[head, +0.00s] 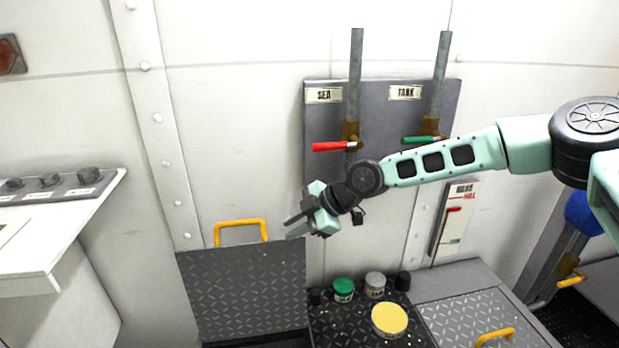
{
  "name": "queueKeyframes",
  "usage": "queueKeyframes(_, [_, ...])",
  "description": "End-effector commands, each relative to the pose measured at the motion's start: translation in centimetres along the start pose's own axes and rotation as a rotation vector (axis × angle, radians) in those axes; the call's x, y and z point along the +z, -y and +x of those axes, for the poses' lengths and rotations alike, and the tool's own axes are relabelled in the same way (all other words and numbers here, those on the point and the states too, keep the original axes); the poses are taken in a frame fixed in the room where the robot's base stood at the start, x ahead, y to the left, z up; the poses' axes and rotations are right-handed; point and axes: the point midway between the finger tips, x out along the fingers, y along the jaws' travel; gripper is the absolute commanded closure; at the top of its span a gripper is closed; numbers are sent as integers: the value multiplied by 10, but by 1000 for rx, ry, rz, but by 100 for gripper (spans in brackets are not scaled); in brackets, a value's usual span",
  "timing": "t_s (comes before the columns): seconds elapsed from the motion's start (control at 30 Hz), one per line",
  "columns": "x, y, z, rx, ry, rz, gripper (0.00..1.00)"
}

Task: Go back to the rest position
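My gripper (290,227) is at the middle of the head view, in front of the wall and above the deck. Its two dark fingers point left and stand apart with nothing between them. My pale green arm reaches in from the right edge. The gripper is in front of the upper right edge of a raised dark tread-plate hatch lid (245,295) in the picture; whether they touch cannot be told.
Valve panel (380,100) with red lever (333,146) and green lever (420,140) is behind my arm. Below are a green-lidded jar (344,290), a grey-lidded jar (375,285) and a yellow-topped round thing (389,320). A closed hatch (475,320) lies right, a console (60,190) left.

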Motion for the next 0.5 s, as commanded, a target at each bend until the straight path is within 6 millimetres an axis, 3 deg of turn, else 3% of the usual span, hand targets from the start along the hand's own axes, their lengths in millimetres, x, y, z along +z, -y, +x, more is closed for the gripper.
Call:
queueKeyframes(0.1, [-28,37,-5,-99,69,36,78])
queueKeyframes(0.27, [-52,98,-27,-223,232,162,78])
queueKeyframes(0.5, [-65,174,-87,-263,510,415,78])
